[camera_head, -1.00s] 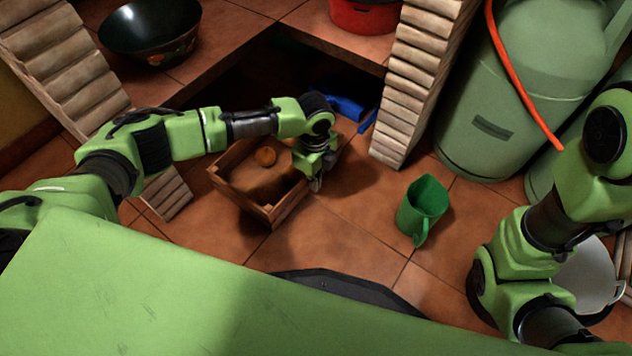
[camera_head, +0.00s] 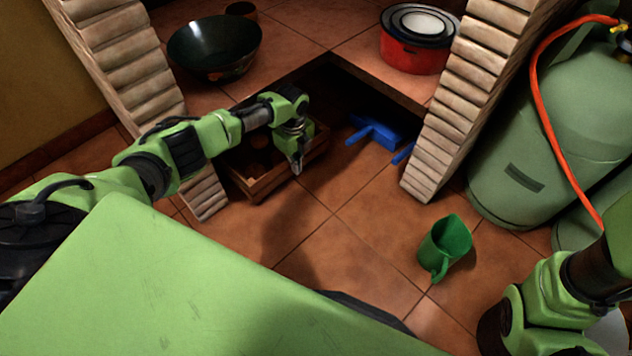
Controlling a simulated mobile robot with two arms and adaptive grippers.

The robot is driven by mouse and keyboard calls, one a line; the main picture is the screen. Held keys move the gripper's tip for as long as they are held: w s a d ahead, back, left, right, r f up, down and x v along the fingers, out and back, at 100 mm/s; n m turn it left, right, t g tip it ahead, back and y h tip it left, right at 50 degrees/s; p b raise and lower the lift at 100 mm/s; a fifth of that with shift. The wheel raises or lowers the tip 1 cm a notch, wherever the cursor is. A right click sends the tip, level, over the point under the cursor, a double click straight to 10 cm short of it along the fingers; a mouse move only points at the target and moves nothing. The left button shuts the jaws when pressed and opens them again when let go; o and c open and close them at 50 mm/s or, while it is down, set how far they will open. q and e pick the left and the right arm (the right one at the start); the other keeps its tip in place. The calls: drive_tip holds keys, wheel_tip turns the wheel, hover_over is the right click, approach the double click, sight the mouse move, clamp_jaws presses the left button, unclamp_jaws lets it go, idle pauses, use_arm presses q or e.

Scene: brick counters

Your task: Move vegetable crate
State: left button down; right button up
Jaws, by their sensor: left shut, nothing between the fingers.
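The wooden vegetable crate (camera_head: 262,189) sits on the tiled floor, between the brick pillars at the counter opening. Its left part is hidden behind the left pillar and my left arm. Its inside is in shadow, and a dim round vegetable (camera_head: 258,170) shows faintly in it. My left gripper (camera_head: 297,168) points down at the crate's right side, over or just beside the rim. I cannot tell whether it touches the wood. Its fingers are shut with nothing between them. My right arm enters at the lower right, and its gripper is out of view.
Brick pillars stand left (camera_head: 130,70) and right (camera_head: 455,115) of the opening. A blue object (camera_head: 377,131) lies inside on the floor. A bowl (camera_head: 213,50) and red pot (camera_head: 413,55) stand on the counter.

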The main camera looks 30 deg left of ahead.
use_arm(q)
drive_tip(key=shift+w+a, duration=0.2)
drive_tip(key=shift+a, duration=0.35)
drive_tip(key=shift+w+a, duration=0.15)
drive_tip(key=shift+a, duration=0.4)
drive_tip(key=shift+d, duration=0.15)
